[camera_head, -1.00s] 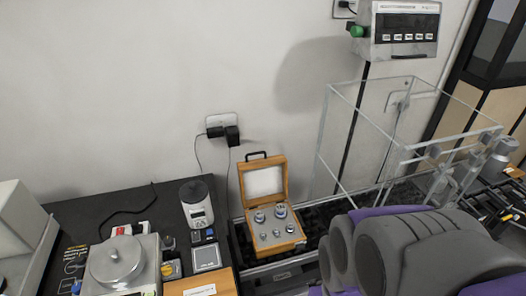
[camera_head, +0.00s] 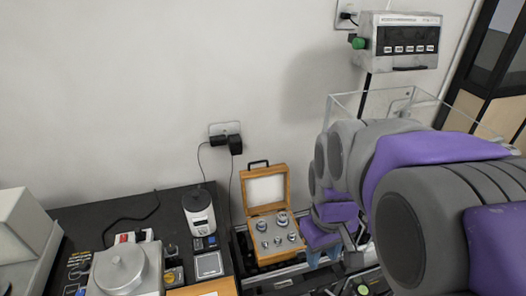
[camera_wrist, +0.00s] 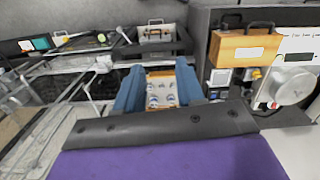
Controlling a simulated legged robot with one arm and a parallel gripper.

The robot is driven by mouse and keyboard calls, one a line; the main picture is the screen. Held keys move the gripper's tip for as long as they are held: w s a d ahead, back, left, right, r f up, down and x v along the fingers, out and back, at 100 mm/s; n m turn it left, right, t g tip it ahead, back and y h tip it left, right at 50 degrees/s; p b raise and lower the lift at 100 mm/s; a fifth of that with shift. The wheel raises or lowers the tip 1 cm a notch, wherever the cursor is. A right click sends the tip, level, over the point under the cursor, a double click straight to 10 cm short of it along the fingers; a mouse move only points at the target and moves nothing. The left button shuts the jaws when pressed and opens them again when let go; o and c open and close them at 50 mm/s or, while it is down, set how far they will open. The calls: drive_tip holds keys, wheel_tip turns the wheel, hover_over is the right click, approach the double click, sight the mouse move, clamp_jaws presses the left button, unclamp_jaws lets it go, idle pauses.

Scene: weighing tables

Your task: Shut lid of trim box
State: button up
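The trim box (camera_head: 272,238) is a wooden box holding several metal weights. Its lid (camera_head: 266,188) stands open and upright at the back, with a pale inner face and a black handle on top. My gripper (camera_head: 328,245) is just right of the box in the head view, pointing down, partly hidden by my arm. In the wrist view my gripper (camera_wrist: 158,68) shows two blue fingers spread apart with nothing held. The box's weights (camera_wrist: 160,95) show between and beyond them. I cannot tell whether a finger touches the box.
A round-pan balance (camera_head: 122,268) and a small white device (camera_head: 198,212) stand on the black table at left. Another wooden case (camera_wrist: 245,48) with a handle is right of the box in the wrist view. A clear glass enclosure (camera_head: 345,103) stands behind my arm.

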drive_tip(key=w+r+n+t+p, duration=0.1)
drive_tip(key=w+r+n+p, duration=0.2)
drive_tip(key=w, duration=1.2)
drive_tip(key=n+t+y+p, duration=0.1)
drive_tip(key=n+t+p, duration=0.3)
drive_tip(key=n, duration=1)
hover_over(264, 168)
drive_tip(key=s, duration=0.1)
wheel_tip(264, 168, down, 18)
drive_tip(key=shift+d+f, duration=0.1)
drive_tip(key=shift+w+f, duration=0.25)
drive_tip(key=shift+f, duration=0.3)
drive_tip(key=shift+x, duration=0.9)
drive_tip(key=shift+c, duration=0.3)
drive_tip(key=shift+r, duration=0.1)
clamp_jaws()
drive_tip(key=shift+r, duration=0.1)
